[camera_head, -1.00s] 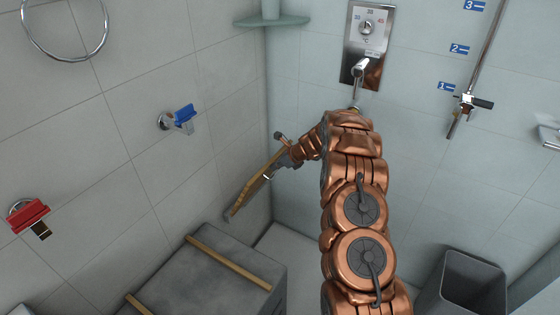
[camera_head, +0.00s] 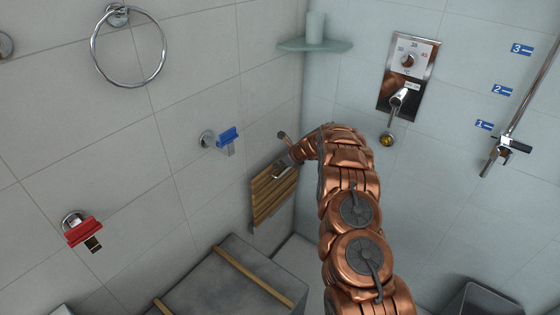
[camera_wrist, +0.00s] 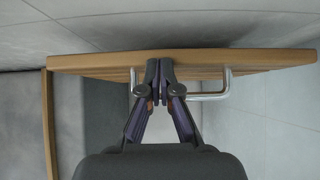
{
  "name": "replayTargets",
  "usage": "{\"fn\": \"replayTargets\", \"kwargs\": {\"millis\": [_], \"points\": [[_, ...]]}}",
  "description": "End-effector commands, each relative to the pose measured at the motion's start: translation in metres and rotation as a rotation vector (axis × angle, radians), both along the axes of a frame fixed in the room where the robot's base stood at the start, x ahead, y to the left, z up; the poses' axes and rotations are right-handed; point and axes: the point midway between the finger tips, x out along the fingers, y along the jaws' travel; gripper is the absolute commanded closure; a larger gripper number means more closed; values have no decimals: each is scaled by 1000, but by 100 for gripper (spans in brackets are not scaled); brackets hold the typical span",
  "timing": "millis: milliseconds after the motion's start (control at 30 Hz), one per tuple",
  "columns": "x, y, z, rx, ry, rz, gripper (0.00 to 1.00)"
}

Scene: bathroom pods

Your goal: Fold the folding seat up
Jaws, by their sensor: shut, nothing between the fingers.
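The folding seat (camera_head: 272,195) is a slatted wooden panel on the left tiled wall, near the corner. It stands steeply, close to the wall, with its slatted face toward the room. In the wrist view its wooden edge (camera_wrist: 250,60) runs across the picture, with a bent metal handle (camera_wrist: 222,90) below it. My gripper (camera_wrist: 160,68) is shut and empty, its fingertips at the seat's edge, within the span of the handle. I cannot tell whether they press on the wood.
A grey box with wooden strips (camera_head: 235,285) stands below the seat. A blue-tagged hook (camera_head: 228,137), a red-tagged hook (camera_head: 83,230) and a towel ring (camera_head: 128,47) are on the left wall. A shower control (camera_head: 408,76) is on the right wall. A grey bin (camera_head: 480,300) stands at lower right.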

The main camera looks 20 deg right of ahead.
Motion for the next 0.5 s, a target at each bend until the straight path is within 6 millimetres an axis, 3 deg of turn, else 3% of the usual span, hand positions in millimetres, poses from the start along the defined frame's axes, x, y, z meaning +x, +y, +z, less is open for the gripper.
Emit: {"fn": "replayTargets", "kwargs": {"millis": [500], "points": [[7, 6, -1, 3, -6, 6, 100]]}}
